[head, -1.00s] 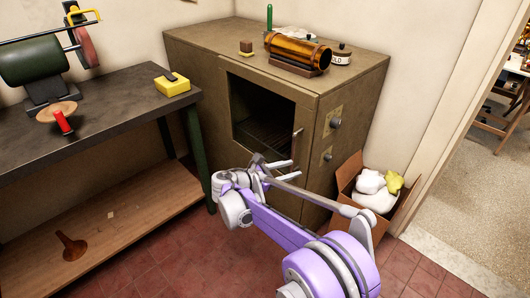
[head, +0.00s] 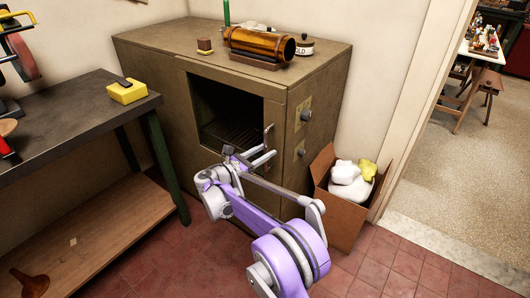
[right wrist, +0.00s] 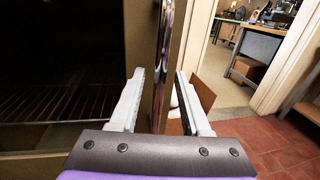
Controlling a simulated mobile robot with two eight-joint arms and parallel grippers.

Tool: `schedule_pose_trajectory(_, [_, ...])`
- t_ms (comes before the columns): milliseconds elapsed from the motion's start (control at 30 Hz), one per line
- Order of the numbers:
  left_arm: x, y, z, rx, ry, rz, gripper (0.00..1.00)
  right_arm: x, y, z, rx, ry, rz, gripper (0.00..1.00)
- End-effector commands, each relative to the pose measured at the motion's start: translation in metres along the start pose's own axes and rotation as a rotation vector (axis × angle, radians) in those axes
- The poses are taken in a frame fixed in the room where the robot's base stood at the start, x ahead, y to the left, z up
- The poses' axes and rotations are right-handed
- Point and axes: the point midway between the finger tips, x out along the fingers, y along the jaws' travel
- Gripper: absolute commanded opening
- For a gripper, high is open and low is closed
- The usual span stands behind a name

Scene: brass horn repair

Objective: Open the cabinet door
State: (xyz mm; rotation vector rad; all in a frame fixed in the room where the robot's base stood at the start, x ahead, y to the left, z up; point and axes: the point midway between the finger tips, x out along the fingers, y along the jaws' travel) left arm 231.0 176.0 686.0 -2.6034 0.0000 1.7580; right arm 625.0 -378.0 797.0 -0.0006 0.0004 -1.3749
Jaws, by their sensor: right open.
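The brown cabinet (head: 150,75) stands against the wall. Its front door (head: 196,82) looks shut and has a dark window with a wire rack visible behind it. The upright metal handle (head: 268,135) is on the door's right side. In the right wrist view the handle (right wrist: 162,50) is a shiny vertical bar running between the two fingers. My right gripper (head: 258,157) is open at the handle, with a finger on each side of it. In the right wrist view the gripper (right wrist: 160,78) shows a gap to the right finger; contact is unclear. My left gripper is not in view.
Knobs (head: 307,114) are on the cabinet's right side. An amber cylinder (head: 258,42) and a jar (head: 305,46) stand on top. A cardboard box (head: 340,212) with white and yellow contents stands close right. A workbench (head: 70,115) is at left. Red tiled floor is open in front.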

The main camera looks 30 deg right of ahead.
Motion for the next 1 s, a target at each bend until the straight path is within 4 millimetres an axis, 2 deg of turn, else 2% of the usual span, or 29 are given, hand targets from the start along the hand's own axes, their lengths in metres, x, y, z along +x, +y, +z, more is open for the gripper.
schedule_pose_trajectory(100, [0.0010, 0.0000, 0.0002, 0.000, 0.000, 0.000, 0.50, 0.0060, 0.0000, 0.0000, 0.000, 0.000, 0.000, 0.47])
schedule_pose_trajectory(367, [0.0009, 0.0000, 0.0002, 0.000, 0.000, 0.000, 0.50, 0.0070, 0.0001, 0.0003, 0.001, 0.000, 0.000, 0.47])
schedule_pose_trajectory(633, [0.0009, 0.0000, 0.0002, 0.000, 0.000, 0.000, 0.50, 0.0069, 0.0000, 0.0002, 0.001, 0.000, 0.000, 0.00])
schedule_pose_trajectory(1000, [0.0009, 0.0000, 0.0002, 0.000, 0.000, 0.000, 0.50, 0.0068, 0.0000, 0.0002, 0.001, 0.000, 0.000, 0.00])
